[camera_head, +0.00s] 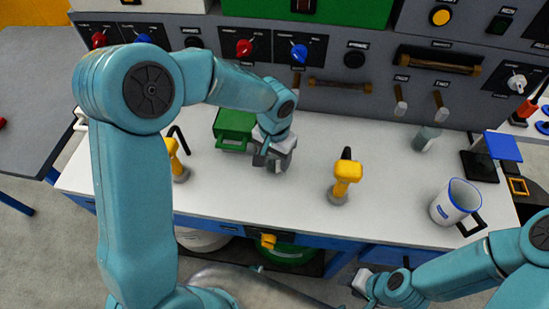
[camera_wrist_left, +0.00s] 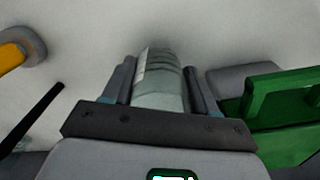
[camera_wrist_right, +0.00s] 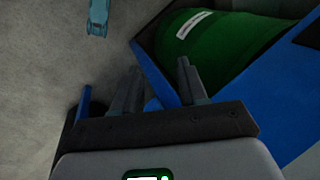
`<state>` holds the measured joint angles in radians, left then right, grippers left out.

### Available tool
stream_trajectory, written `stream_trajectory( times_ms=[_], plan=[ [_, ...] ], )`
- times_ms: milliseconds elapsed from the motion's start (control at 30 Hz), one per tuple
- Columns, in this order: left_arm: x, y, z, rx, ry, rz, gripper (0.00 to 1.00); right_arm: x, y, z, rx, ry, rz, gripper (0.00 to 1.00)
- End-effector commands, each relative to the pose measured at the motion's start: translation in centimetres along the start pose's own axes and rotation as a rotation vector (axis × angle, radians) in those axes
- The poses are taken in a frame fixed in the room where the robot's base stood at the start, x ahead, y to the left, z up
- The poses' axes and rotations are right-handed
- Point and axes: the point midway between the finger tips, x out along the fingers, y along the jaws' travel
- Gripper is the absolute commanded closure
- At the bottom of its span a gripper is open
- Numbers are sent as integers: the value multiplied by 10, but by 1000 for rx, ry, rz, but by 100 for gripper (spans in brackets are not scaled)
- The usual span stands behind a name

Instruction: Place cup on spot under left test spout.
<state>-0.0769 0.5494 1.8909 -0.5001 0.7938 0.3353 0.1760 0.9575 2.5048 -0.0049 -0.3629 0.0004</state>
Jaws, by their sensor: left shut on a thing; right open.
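My left gripper (camera_head: 272,160) is low over the white counter, left of the middle. In the left wrist view its two fingers (camera_wrist_left: 160,80) are shut on a grey-green translucent cup (camera_wrist_left: 160,72); in the head view the gripper mostly hides this cup. Two small spouts hang from the grey panel: the left test spout (camera_head: 400,104) and the right spout (camera_head: 440,110). A similar cup (camera_head: 427,139) stands on the counter below the spouts, nearer the right one. My right gripper (camera_head: 362,283) is below the counter's front edge; the right wrist view shows its fingers (camera_wrist_right: 158,82) apart and empty.
A green box (camera_head: 233,127) is just left of the left gripper. Yellow taps (camera_head: 346,178) stand on both sides of it. A white jug (camera_head: 452,203) and a black stand (camera_head: 480,166) are at the right. The counter between right tap and spouts is clear.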

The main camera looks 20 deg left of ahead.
Motion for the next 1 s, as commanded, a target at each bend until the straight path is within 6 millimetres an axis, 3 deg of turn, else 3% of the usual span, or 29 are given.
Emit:
stream_trajectory(
  times_ms=[100, 467, 500, 567, 867, 1000],
  plan=[
    [10, 0, 0, 0, 0, 1, 73, 1, 0, 0, 0, 0, 0, 57],
    [15, 0, 0, -1, 1, 1, 73, 6, 2, 0, 0, 0, 0, 57],
    [13, 0, 0, -1, 1, 1, 32, 4, 2, 0, 0, 0, 0, 57],
    [13, 0, 0, 0, 1, 1, 17, 4, 1, 0, 0, 0, 0, 57],
    [11, 0, 0, -1, 1, 1, 17, 2, 1, 0, 0, 0, 0, 57],
    [-4, 0, -1, -1, 7, 0, 17, -1, 0, 0, 0, 0, 0, 57]
  ],
)
